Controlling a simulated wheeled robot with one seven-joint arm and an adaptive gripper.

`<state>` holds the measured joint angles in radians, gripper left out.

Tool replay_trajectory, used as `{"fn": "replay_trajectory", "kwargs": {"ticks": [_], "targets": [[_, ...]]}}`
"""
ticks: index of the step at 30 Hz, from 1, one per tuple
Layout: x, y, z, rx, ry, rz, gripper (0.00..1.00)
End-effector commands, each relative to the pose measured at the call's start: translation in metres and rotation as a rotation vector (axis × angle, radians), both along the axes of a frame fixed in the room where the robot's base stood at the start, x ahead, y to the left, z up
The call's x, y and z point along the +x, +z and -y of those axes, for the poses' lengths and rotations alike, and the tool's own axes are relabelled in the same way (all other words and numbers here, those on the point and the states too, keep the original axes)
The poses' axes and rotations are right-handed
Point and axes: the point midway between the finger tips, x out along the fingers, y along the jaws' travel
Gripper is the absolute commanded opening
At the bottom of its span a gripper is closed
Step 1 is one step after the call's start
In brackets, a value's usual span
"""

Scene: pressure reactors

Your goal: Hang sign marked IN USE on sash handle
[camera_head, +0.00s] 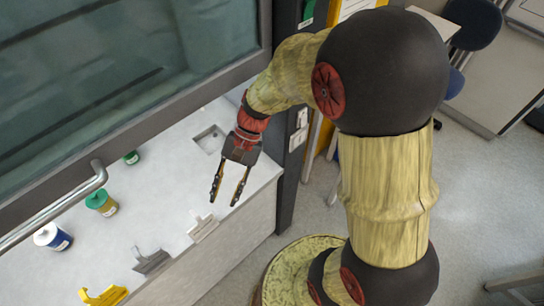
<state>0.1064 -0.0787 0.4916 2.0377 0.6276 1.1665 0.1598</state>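My gripper (224,202) is open and empty, pointing down over the front right part of the white bench. The sash handle (68,202) is a metal bar along the bottom of the glass sash (120,75) at the left, away from my gripper. Three sign-like pieces stand along the bench front: a white one (203,228) just below my fingertips in the picture, a grey one (152,262) left of it, and a yellow one (103,296) at the lower left. I cannot read lettering on any of them, so I cannot tell which says IN USE.
A white-capped blue bottle (54,238), a green-capped bottle (102,203) and a smaller green-topped item (132,157) stand on the bench (150,205). A small sink (209,139) lies behind my gripper. A dark post (291,130) rises at the bench's right.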

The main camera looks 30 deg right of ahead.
Motion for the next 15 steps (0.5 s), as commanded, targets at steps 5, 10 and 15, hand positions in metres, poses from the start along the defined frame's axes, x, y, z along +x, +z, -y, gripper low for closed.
{"fn": "replay_trajectory", "kwargs": {"ticks": [5,10,15], "targets": [[-0.017,0.054,0.029,-0.162,0.16,0.27,0.31],[-0.035,0.101,0.059,-0.336,0.305,0.529,0.31],[-0.052,0.142,0.087,-0.505,0.42,0.759,0.31]]}}
